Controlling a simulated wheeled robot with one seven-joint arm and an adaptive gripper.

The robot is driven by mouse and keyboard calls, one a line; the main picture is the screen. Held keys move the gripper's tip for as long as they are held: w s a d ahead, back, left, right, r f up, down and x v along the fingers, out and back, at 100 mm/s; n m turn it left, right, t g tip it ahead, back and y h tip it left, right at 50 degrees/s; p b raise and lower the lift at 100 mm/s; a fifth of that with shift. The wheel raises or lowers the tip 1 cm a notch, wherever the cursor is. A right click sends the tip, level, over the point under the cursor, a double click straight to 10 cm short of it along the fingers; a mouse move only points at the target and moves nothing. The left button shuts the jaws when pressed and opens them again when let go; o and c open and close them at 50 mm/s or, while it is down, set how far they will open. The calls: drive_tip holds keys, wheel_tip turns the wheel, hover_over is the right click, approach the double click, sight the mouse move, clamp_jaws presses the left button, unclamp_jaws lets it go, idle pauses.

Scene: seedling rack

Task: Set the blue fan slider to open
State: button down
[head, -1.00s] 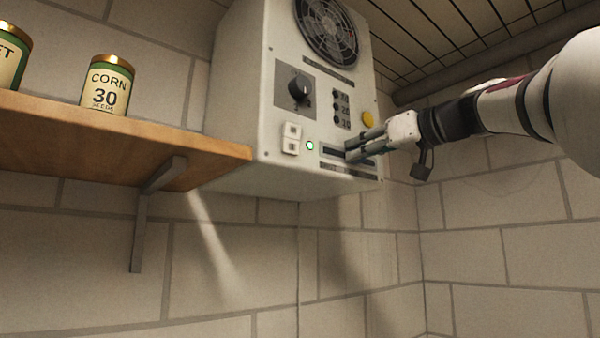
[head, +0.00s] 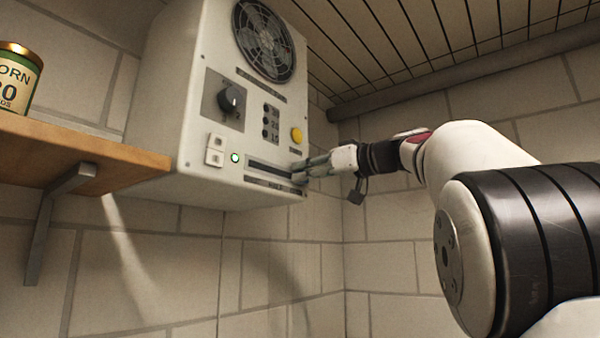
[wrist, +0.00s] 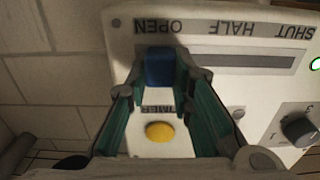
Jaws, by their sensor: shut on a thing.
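The blue fan slider (wrist: 160,68) shows in the wrist view as a blue block at the OPEN end of its dark slot (wrist: 243,61). The printed words OPEN, HALF and SHUT appear upside down there. My gripper (wrist: 161,76) has its two green-sided fingers on either side of the slider, shut on it. In the head view my gripper (head: 299,171) is at the right end of the slot (head: 268,170) on the white control box (head: 185,100). Its fingers hide the slider in that view.
A wooden shelf (head: 75,150) with a corn tin (head: 17,78) is at the left.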

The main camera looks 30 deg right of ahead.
drive_tip(key=shift+d+r, duration=0.1)
drive_tip(key=shift+d, duration=0.05)
drive_tip(key=c, duration=1.4)
unclamp_jaws()
drive_tip(key=v, duration=1.2)
